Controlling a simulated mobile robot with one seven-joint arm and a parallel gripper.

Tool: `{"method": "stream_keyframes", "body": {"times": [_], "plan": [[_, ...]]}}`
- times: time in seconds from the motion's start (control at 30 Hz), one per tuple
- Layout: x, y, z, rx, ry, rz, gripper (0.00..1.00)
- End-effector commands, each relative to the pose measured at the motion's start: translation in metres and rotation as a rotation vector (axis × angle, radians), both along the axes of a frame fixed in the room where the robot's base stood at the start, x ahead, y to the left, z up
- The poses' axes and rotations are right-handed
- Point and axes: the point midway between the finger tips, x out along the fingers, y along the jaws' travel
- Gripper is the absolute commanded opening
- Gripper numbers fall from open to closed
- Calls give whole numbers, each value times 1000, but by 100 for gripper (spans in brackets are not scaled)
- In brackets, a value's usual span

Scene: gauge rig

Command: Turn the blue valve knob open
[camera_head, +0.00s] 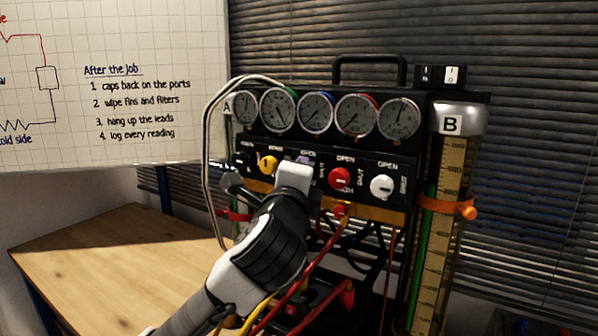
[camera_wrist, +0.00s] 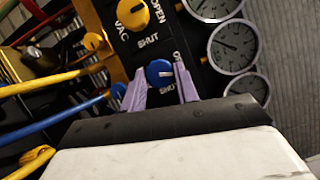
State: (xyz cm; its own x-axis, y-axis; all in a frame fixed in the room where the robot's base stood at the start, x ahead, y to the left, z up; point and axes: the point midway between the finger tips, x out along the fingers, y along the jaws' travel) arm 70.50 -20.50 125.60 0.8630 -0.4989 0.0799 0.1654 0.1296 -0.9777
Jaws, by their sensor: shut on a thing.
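The blue valve knob (camera_wrist: 160,72) sits on the black panel between my two purple fingers in the wrist view. My gripper (camera_wrist: 161,88) is shut on it, one finger at each side. A pale mark on the knob runs roughly sideways in that view.
A yellow knob (camera_head: 267,164) stands left of my gripper; red (camera_head: 340,179) and white (camera_head: 382,187) knobs stand right. Several gauges (camera_head: 315,112) line the rig above. Hoses hang below. A clear cylinder (camera_head: 440,230) marked B stands right. The wooden bench (camera_head: 110,270) is clear.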

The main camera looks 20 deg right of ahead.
Motion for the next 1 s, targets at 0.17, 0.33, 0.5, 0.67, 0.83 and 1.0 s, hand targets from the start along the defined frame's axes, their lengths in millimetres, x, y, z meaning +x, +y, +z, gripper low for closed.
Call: {"method": "stream_keyframes", "body": {"times": [0.17,0.33,0.5,0.67,0.83,1.0], "plan": [[0,0,4,-91,113,1,8],[1,1,4,-158,201,2,8],[1,1,4,-203,258,3,8],[1,1,4,-228,290,3,8],[1,1,4,-238,302,3,8],[1,1,3,-238,304,3,8]]}}
